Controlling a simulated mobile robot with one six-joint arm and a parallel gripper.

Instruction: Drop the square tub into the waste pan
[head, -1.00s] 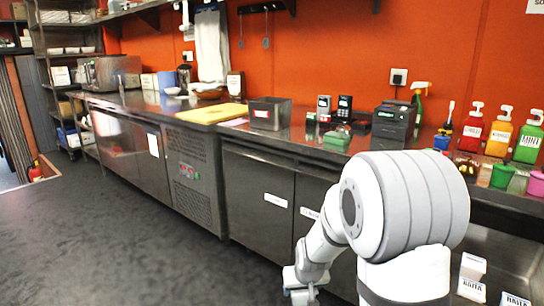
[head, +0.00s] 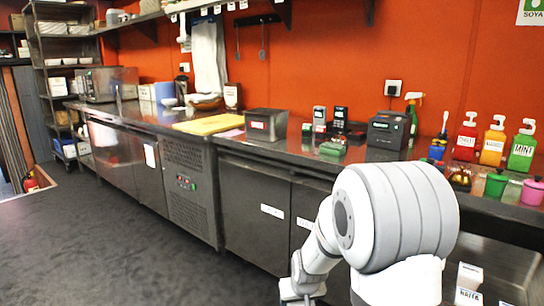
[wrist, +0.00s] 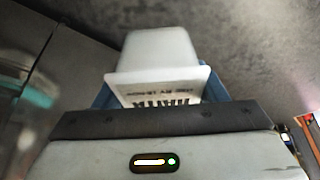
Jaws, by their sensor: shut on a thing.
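My gripper (wrist: 158,88) is shut on a white square tub (wrist: 160,50) in the wrist view, with a blue finger on each side of it. Dark lettering shows on the tub's near side. In the head view my arm reaches down at the bottom, and the tub and fingertips cannot be made out there. A grey, open-topped square pan (head: 267,125) with a small red-and-white label stands on the counter, apart from my gripper. It looks like the waste pan, but the label is too small to read.
The steel counter (head: 232,143) runs along the orange wall. Left of the pan lies a yellow board (head: 208,124); right of it stand small devices, a green box (head: 332,149) and a black printer (head: 389,130). Sauce bottles (head: 492,143) stand farther right.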

